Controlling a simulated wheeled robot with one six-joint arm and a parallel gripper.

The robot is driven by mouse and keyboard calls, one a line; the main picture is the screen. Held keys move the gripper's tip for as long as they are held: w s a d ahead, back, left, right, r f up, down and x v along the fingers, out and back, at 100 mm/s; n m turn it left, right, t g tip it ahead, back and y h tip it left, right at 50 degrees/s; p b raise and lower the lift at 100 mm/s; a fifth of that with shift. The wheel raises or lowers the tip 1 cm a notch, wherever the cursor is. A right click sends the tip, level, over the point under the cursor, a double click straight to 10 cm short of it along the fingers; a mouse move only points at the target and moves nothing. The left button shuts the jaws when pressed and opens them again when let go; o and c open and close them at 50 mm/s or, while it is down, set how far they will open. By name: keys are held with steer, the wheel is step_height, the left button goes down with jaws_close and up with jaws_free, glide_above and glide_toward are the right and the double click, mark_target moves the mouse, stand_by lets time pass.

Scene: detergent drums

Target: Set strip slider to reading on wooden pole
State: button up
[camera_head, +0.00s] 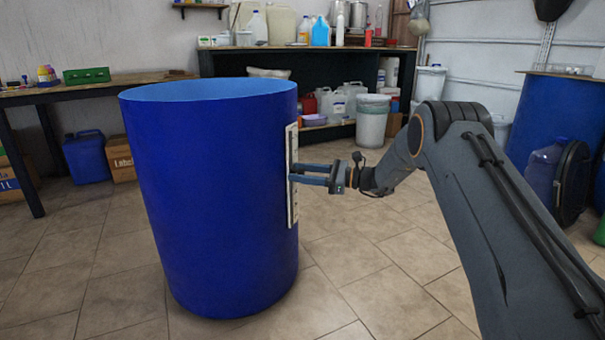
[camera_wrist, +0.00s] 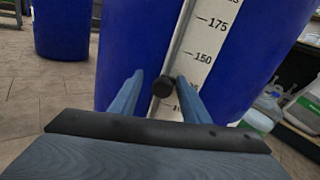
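A tall blue drum (camera_head: 205,200) stands on the floor with a white upright strip (camera_head: 292,205) on its right side. In the wrist view the strip (camera_wrist: 205,45) shows the marks 175 and 150, with lower numbers partly covered by my right finger. A round black slider knob (camera_wrist: 163,87) sits on the strip's left edge, below 150, roughly where 125 falls; the exact reading is hidden. My gripper (camera_wrist: 160,80) has one finger on each side of the knob, with small gaps showing. In the head view my gripper (camera_head: 293,173) reaches the strip from the right. I make out no wooden pole.
Another blue drum (camera_wrist: 62,28) stands at the wrist view's upper left. A workbench (camera_head: 95,88) is at the left, and shelving (camera_head: 340,62) with jugs stands behind. A white bin (camera_head: 373,120) stands before it. Tiled floor (camera_head: 375,250) around the drum is clear.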

steer(key=shift+w+d+r, duration=0.1)
steer(key=shift+d, duration=0.05)
stand_by(0.3)
steer(key=shift+d, duration=0.1)
steer(key=s+d+p, duration=0.1)
steer(key=d+p, duration=0.1)
steer(key=d, duration=0.5)
steer(key=shift+d, duration=0.2)
steer(key=shift+s, duration=0.15)
